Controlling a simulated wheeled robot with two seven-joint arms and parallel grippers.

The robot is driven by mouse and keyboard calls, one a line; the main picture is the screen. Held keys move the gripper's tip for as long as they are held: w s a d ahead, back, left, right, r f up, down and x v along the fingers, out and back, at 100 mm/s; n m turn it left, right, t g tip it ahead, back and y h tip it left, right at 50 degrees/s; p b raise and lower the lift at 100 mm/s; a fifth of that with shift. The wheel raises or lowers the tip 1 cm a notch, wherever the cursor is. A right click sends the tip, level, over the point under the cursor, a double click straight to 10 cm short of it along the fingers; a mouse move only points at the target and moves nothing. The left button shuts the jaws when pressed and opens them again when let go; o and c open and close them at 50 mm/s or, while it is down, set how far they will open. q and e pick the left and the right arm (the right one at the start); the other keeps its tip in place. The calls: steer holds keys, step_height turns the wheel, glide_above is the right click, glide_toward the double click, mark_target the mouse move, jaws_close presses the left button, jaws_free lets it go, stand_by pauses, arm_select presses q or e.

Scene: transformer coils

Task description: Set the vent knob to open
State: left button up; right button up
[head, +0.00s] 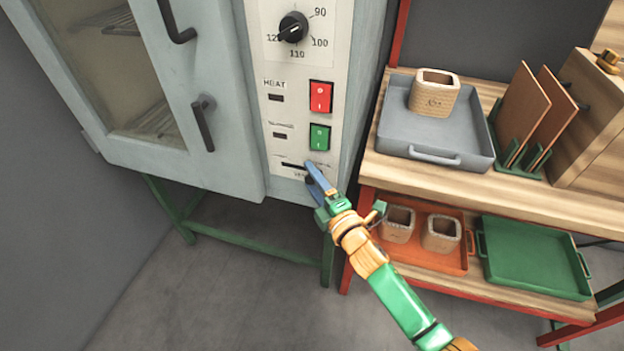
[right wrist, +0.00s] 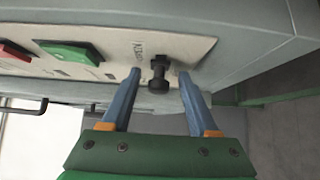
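The vent knob is a small dark knob (right wrist: 158,76) on a short stem, low on the oven's pale control panel (head: 284,150). In the head view it is mostly hidden by my right gripper (head: 315,178), beside a dark slot (head: 291,164) and a partly covered label. In the right wrist view my right gripper (right wrist: 160,82) is open, with one blue finger on each side of the knob. Gaps show between the knob and both fingers. The knob's exact setting cannot be told. My left gripper is not in view.
Above are a green switch (head: 319,137), a red switch (head: 320,96) and a black dial (head: 293,27). The oven door handle (head: 203,124) is to the left. At right, a wooden bench (head: 482,184) carries a grey tray (head: 435,145), with trays on its lower shelf.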

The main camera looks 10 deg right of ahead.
steer(key=v, duration=0.7)
stand_by(0.3)
